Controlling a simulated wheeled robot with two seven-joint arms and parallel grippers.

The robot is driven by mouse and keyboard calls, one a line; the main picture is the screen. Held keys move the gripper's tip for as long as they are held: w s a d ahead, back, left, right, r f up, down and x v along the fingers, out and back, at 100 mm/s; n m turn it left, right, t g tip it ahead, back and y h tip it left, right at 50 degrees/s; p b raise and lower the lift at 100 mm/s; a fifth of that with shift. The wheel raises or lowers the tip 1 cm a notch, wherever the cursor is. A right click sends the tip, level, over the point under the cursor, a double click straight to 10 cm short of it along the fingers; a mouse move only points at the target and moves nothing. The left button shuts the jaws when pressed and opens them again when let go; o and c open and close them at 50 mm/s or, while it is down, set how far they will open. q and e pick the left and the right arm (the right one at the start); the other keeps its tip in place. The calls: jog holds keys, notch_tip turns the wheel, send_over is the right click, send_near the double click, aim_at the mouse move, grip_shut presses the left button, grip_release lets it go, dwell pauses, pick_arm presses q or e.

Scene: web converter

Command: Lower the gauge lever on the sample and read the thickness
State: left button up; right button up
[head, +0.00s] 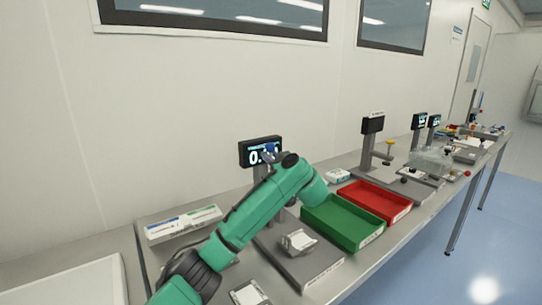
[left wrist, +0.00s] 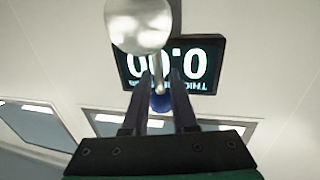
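The thickness gauge has a black display (head: 260,151) on a post behind a grey base (head: 308,266). The display shows upside down in the left wrist view (left wrist: 208,62) and appears to read 0.00, partly covered. A small whitish sample (head: 298,241) sits on the base. My left gripper (left wrist: 160,82) is up in front of the display, its two fingers apart. The lever's blue knob (left wrist: 160,102) shows between the fingers; the knob also shows in the head view (head: 268,152). I cannot tell whether the fingers touch it. My right gripper is not in view.
A green tray (head: 344,244) and a red tray (head: 401,213) stand right of the gauge. White boxes (head: 168,231) lie at the left. Another whitish piece (head: 249,294) lies at the front. Other instruments (head: 373,125) stand farther along the bench. A rounded pale part (left wrist: 140,24) blocks some of the wrist view.

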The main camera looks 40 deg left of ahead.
pick_arm(q)
grip_shut()
dwell(1.3)
